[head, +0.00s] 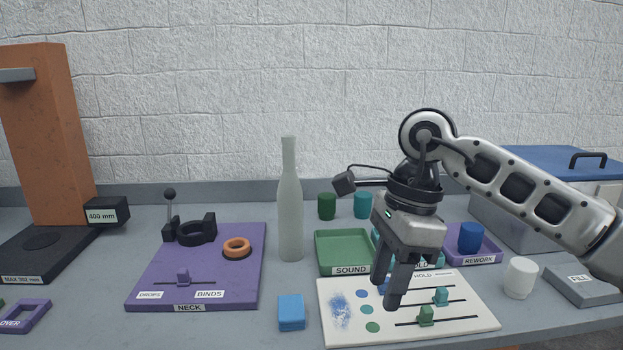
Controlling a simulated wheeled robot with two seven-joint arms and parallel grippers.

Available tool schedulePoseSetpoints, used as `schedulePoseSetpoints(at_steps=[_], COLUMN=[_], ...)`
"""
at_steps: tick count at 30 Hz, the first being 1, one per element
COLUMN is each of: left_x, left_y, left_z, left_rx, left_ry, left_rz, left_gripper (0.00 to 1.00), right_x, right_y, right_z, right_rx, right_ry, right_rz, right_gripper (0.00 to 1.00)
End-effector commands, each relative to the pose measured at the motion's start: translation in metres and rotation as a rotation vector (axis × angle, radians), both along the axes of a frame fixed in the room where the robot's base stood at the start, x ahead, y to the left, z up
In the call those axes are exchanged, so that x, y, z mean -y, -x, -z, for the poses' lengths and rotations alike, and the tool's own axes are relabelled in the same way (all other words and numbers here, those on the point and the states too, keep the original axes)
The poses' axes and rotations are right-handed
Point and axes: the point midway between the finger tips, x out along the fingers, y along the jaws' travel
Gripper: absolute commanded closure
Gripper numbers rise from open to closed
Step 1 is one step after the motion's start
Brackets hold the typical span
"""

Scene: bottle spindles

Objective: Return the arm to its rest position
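My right arm comes in from the right edge. My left gripper is not in view.
A tall pale bottle (289,208) stands upright left of the green SOUND tray (328,246). The white slider board (471,306) lies below my gripper. A white cup (520,278), blue block (291,312) and purple NECK board (152,274) are nearby.

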Motion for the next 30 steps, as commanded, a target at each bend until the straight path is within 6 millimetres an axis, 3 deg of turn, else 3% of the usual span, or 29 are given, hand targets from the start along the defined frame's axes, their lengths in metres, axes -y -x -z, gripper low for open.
schedulePoseSetpoints(at_steps=[6,11,15,18,21,23,26,29,30], left_x=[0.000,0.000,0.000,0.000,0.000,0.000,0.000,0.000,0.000], left_y=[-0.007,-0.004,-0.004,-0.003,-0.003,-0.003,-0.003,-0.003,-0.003], left_z=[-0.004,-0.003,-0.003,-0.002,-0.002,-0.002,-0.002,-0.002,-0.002], left_rx=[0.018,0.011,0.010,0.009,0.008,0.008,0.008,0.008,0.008], left_ry=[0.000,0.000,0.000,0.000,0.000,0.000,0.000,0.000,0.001], left_rz=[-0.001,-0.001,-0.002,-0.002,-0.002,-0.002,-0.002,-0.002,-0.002], left_gripper=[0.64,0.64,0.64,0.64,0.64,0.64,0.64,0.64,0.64], right_x=[-0.056,-0.107,-0.152,-0.165,-0.157,-0.143,-0.110,-0.069,-0.053], right_y=[0.031,0.067,0.098,0.102,0.085,0.070,0.043,0.028,0.029], right_z=[0.028,0.037,0.022,0.000,-0.011,-0.008,0.021,0.078,0.104], right_rx=[-0.151,-0.350,-0.648,-0.925,-1.213,-1.389,-1.680,-1.957,1.917], right_ry=[-0.262,-0.551,-0.909,-1.183,-1.416,-1.532,-1.679,-1.757,1.651], right_rz=[-0.007,0.045,0.199,0.405,0.672,0.858,1.215,1.626,-1.675], right_gripper=[0.60,0.60,0.60,0.60,0.60,0.60,0.60,0.60,0.60])
